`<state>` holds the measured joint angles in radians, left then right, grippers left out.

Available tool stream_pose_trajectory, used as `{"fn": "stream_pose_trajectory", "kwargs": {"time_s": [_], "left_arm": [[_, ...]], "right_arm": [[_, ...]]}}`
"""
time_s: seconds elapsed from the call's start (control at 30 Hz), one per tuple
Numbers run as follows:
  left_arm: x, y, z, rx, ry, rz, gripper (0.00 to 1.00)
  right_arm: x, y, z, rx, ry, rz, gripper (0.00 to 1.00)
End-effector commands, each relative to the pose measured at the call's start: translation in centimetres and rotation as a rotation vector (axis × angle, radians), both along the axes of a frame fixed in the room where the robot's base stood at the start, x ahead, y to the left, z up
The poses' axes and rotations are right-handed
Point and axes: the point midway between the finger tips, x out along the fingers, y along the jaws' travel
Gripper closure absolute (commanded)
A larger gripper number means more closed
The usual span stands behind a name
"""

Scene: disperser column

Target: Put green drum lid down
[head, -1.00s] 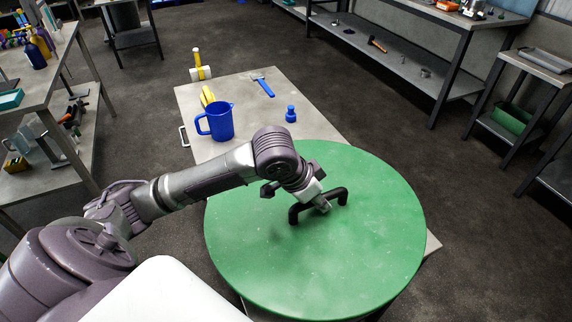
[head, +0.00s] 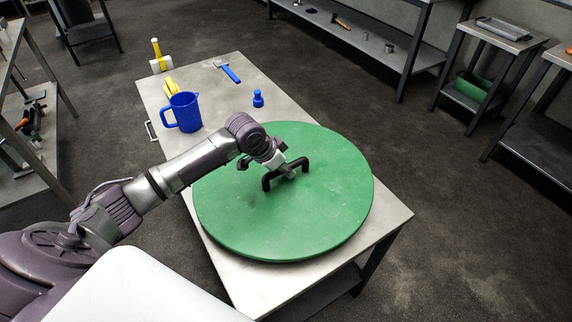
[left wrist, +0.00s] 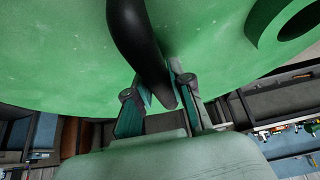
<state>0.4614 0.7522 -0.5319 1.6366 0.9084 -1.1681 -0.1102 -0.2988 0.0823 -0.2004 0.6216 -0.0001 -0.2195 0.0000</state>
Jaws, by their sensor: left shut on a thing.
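The green drum lid (head: 310,220) is a large round disc over the near part of the grey table (head: 385,222). It lies about level; I cannot tell whether it touches the tabletop. Its black bar handle (head: 267,180) stands up near its middle. My left gripper (head: 288,172) is shut on this handle. In the left wrist view the fingers (left wrist: 160,97) close around the black handle (left wrist: 138,40), with the green lid (left wrist: 60,50) filling the upper picture. My right gripper is not in view.
A blue jug (head: 184,112), a small blue bottle (head: 258,98), a blue hammer (head: 229,72) and yellow things (head: 171,88) stand on the table's far part. Shelves (head: 385,58) line the back right.

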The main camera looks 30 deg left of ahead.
Motion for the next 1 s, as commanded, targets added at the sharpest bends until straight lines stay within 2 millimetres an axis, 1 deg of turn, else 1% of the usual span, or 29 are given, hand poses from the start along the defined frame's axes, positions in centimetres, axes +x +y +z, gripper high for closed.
{"fn": "stream_pose_trajectory", "kwargs": {"time_s": [0.1, 0.17, 0.37, 0.4, 0.53, 0.87, 0.97, 1.0], "left_arm": [[0.1, -0.1, -1.3, -0.003, -0.004, 0.001, 1.00], [0.1, -0.1, -1.8, -0.002, -0.007, 0.000, 1.00], [0.1, 0.0, -2.1, -0.001, -0.006, 0.000, 1.00], [-0.1, 0.0, -2.5, 0.000, 0.002, 0.000, 0.76], [-0.1, 0.0, -2.4, 0.000, 0.002, 0.000, 0.54], [-0.1, 0.0, -2.2, 0.000, 0.000, 0.000, 0.54], [-0.5, 0.3, -1.4, 0.001, 0.000, 0.000, 0.54], [-0.7, 0.5, -0.9, 0.002, -0.001, 0.000, 0.54]], "right_arm": [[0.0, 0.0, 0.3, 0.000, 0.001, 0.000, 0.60], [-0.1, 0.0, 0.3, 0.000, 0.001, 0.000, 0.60], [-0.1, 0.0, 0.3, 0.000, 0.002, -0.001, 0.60], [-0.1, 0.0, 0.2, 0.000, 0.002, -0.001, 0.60], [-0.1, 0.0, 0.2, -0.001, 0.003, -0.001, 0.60], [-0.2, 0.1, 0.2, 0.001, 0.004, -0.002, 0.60], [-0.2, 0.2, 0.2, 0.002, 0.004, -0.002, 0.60], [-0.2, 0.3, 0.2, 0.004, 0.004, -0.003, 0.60]]}}
